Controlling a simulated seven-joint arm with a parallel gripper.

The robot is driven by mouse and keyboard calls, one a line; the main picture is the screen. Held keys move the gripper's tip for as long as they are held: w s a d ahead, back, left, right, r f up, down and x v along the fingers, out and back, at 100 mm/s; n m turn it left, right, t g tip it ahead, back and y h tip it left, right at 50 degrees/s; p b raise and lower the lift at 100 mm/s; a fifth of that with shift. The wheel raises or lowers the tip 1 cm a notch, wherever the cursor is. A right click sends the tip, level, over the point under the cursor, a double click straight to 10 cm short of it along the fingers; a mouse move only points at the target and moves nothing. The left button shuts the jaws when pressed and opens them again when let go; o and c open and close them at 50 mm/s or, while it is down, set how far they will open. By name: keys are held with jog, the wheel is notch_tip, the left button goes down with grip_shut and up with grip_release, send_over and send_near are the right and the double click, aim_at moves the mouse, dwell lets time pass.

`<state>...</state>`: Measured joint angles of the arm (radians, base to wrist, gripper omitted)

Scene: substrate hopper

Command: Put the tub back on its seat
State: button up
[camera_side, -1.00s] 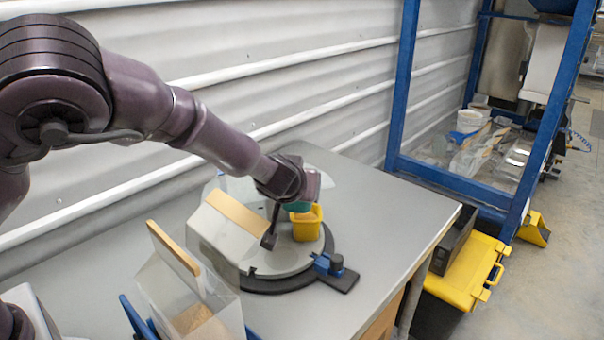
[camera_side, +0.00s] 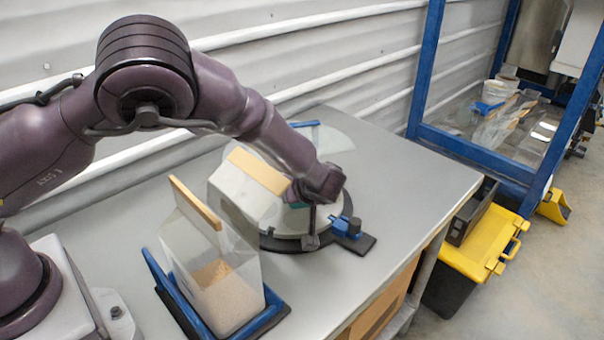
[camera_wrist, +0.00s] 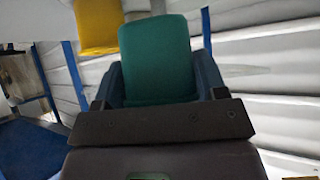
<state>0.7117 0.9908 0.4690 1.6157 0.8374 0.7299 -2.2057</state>
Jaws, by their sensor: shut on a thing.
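My gripper (camera_wrist: 160,72) is shut on a teal, round-edged tub. The tub (camera_wrist: 156,48) fills the space between the dark blue jaws in the wrist view. In the side view only a small teal patch (camera_side: 311,209) shows under my wrist. It is over the near part of the round turntable (camera_side: 272,243), left of a blue clamp (camera_side: 347,226). The tub's base and contents are hidden, and I cannot tell its tilt. I cannot pick out its seat for sure. A yellow piece (camera_wrist: 98,25) shows at the upper left of the wrist view.
A pale hopper with a wooden bar (camera_side: 258,171) stands on the turntable beside my wrist. A clear bin with grains (camera_side: 222,290) sits in a blue tray (camera_side: 272,306) nearer the camera. The grey bench (camera_side: 400,180) is clear to the right.

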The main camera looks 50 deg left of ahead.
aim_at(304, 205)
jog(key=shift+f, duration=2.3)
jog(key=shift+f, duration=0.3)
jog(key=o, duration=0.9)
jog(key=shift+d, duration=0.15)
